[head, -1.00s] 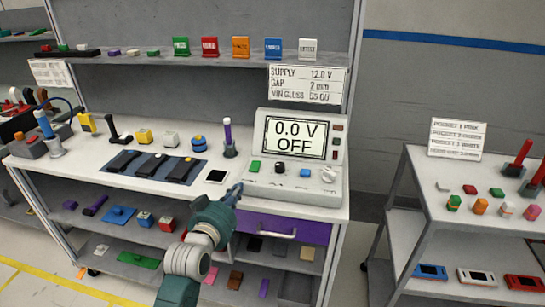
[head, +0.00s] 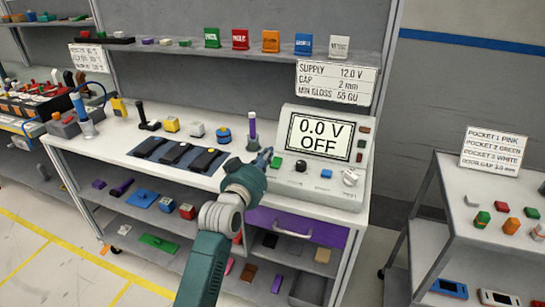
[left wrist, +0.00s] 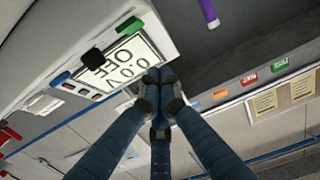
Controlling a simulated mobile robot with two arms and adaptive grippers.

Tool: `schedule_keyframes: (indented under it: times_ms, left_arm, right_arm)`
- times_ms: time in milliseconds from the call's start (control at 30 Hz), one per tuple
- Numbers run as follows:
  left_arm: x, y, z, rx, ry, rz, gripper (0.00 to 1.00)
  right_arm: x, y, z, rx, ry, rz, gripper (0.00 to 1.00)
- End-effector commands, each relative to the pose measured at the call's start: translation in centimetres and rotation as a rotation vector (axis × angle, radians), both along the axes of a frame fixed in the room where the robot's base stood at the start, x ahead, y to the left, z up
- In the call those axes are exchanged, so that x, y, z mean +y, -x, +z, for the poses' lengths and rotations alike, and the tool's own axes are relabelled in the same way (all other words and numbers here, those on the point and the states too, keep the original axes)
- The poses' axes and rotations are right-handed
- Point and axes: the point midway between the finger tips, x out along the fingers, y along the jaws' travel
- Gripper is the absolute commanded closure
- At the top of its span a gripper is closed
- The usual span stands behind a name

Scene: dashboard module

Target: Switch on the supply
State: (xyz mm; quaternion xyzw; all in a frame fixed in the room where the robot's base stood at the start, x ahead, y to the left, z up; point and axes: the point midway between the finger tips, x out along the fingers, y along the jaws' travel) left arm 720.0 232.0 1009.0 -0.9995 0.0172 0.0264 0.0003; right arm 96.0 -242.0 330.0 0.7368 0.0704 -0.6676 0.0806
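The supply (head: 322,150) is a grey-white box at the right end of the bench, and its display (head: 319,138) reads 0.0 V OFF. Its front panel carries a green button (head: 277,162), a black knob (head: 301,165), a blue button (head: 326,174) and a white knob (head: 349,177). My left gripper (head: 265,157) has its fingertips just left of the green button; contact cannot be told. In the left wrist view the fingers of the gripper (left wrist: 157,78) meet with nothing between them, and the green button (left wrist: 130,25) shows beyond them. My right gripper is out of view.
A sign (head: 337,84) above the supply reads 12.0 V. A purple drawer (head: 300,226) is below the bench top.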

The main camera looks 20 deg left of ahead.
Motion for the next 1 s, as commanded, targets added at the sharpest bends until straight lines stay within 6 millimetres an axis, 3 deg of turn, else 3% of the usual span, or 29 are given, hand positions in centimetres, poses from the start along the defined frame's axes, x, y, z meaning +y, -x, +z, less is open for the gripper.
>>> schedule_keyframes:
  times_ms: [200, 300, 500, 867, 1000]
  left_arm:
    - [-0.2, -4.5, -0.3, 0.002, 0.001, 0.0, 1.0]
    - [-0.1, -4.5, -2.3, 0.005, 0.001, 0.0, 1.0]
    - [-0.1, -4.8, -3.9, 0.002, -0.001, 0.0, 1.0]
    - [-0.1, -4.8, -4.2, 0.0, 0.0, 0.0, 1.0]
    - [-0.2, -4.9, -3.9, 0.018, -0.002, 0.0, 1.0]
  right_arm:
    - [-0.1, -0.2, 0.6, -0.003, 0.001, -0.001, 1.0]
    - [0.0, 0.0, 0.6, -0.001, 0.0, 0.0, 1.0]
    - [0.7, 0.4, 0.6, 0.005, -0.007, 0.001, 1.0]
    - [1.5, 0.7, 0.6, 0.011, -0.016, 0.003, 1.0]
    - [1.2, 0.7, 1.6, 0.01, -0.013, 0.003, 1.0]
